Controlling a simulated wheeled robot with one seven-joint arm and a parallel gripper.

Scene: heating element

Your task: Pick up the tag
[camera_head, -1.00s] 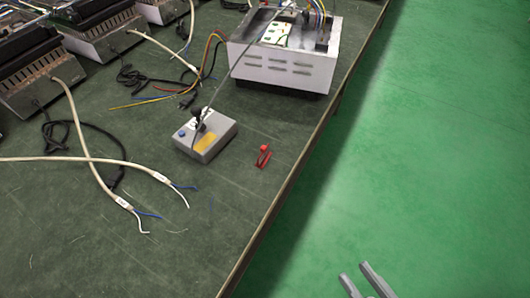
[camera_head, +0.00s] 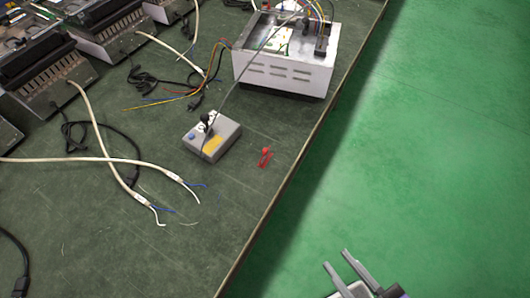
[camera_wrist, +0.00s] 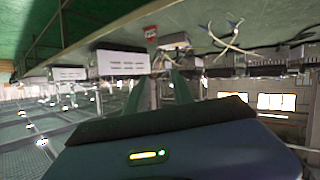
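A small red tag (camera_head: 265,157) lies on the dark green table top, near the table's right edge and right of the grey box. In the wrist view, which looks upside down, a small red thing (camera_wrist: 151,32) that looks like the tag shows near the top middle. My gripper (camera_head: 338,261) is at the bottom of the head view, beyond the table edge over the green floor. Its two grey fingers are apart with nothing between them. It is well away from the tag, below and right of it in the picture.
A grey box (camera_head: 213,138) with a black plug and cord stands left of the tag. A white open metal case (camera_head: 285,74) stands behind. Pale cables with bare wire ends (camera_head: 150,205) lie at left. The table edge (camera_head: 270,209) runs diagonally; the floor (camera_head: 430,150) is clear.

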